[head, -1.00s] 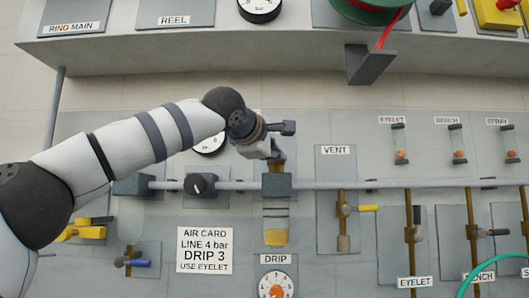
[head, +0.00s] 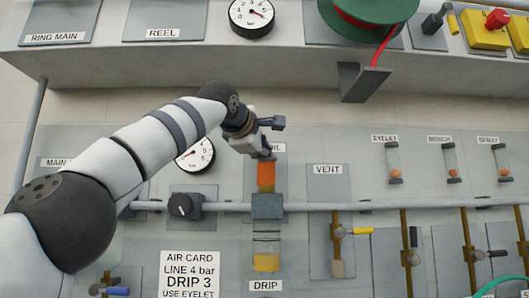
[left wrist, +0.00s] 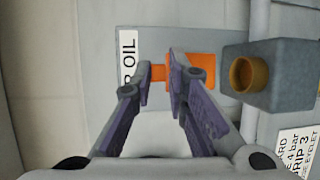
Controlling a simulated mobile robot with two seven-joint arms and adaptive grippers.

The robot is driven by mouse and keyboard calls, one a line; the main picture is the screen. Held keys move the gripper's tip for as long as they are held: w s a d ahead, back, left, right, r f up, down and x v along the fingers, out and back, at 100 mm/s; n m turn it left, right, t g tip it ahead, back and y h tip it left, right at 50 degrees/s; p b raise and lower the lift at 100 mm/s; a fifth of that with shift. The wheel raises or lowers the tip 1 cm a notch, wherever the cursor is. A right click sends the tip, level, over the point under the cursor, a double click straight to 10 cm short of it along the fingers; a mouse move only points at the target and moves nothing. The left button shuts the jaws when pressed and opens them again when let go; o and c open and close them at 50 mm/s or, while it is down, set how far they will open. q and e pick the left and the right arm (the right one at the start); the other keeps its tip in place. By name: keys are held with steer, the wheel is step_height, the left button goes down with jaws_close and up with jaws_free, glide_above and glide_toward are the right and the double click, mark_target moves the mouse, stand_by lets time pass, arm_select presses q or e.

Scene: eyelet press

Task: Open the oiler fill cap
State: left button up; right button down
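The orange fill cap (head: 266,176) stands above the grey oiler block (head: 267,206), flat along the panel. In the left wrist view the cap (left wrist: 203,60) is apart from the block's brass-rimmed fill hole (left wrist: 248,75), which is uncovered. My left gripper (head: 268,155) is at the cap's upper end, below the partly hidden OIL label. In the left wrist view its two fingers (left wrist: 158,73) are apart, with a narrow orange part visible between the tips. Contact with the cap cannot be told. My right gripper is out of view.
A horizontal pipe (head: 370,205) crosses the panel through the block. A gauge (head: 195,155) and a black knob (head: 181,205) are left of it. The VENT valve (head: 337,231) is to the right. A grey shelf (head: 200,66) overhangs above.

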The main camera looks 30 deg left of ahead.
arm_select(q)
steer(key=s+d+r, duration=0.1)
steer(key=s+d, duration=0.1)
steer(key=s, duration=1)
steer(key=shift+r, duration=0.35)
steer(key=shift+s, duration=0.1)
